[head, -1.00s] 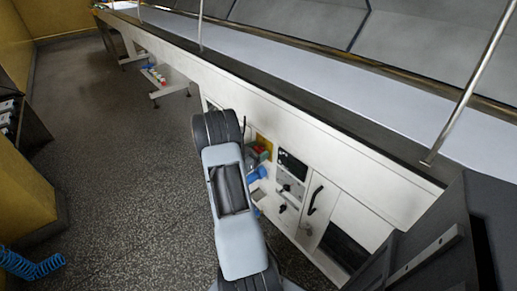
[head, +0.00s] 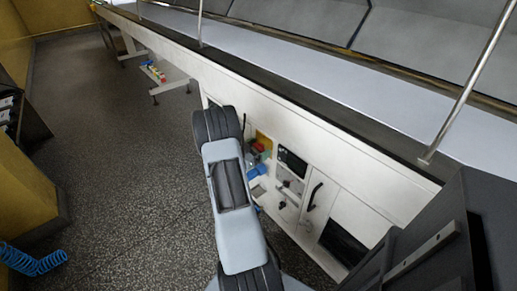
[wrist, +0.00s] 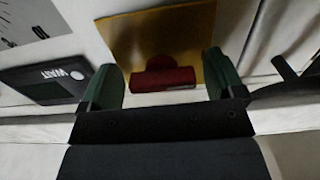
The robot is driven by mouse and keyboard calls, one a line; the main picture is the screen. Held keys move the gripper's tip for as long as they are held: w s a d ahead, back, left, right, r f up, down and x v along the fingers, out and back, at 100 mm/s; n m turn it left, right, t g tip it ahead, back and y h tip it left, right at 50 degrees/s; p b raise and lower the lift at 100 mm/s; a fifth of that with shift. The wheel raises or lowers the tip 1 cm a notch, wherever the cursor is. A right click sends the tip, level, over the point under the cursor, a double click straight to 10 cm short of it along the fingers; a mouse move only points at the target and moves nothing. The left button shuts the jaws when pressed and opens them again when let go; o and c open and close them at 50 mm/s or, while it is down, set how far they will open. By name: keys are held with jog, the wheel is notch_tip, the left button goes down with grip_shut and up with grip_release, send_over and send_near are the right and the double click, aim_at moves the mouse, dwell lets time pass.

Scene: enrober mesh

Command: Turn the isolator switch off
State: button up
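The isolator switch has a red handle (wrist: 163,78) on a yellow plate (wrist: 185,35). In the wrist view its bar lies crosswise in the picture, with a rounded red hub above it. My gripper (wrist: 164,82) is open, with one dark green finger on each side of the bar. A small gap shows between the bar and each finger; I cannot tell exactly how deep the fingers reach. In the head view the yellow plate (head: 264,140) shows on the white cabinet front, partly covered, and my arm hides part of this area.
A dark box marked "WAIT" (wrist: 50,82) is left of the switch in the wrist view. A dark curved handle (wrist: 285,80) is on the right. In the head view the cabinet carries a dark screen (head: 292,161) and a black door handle (head: 315,196).

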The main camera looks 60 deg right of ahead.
jog(key=shift+r, duration=0.1)
jog(key=p+v, duration=0.1)
jog(key=v, duration=1.2)
jog(key=shift+a, duration=0.4)
jog(key=shift+w, duration=0.1)
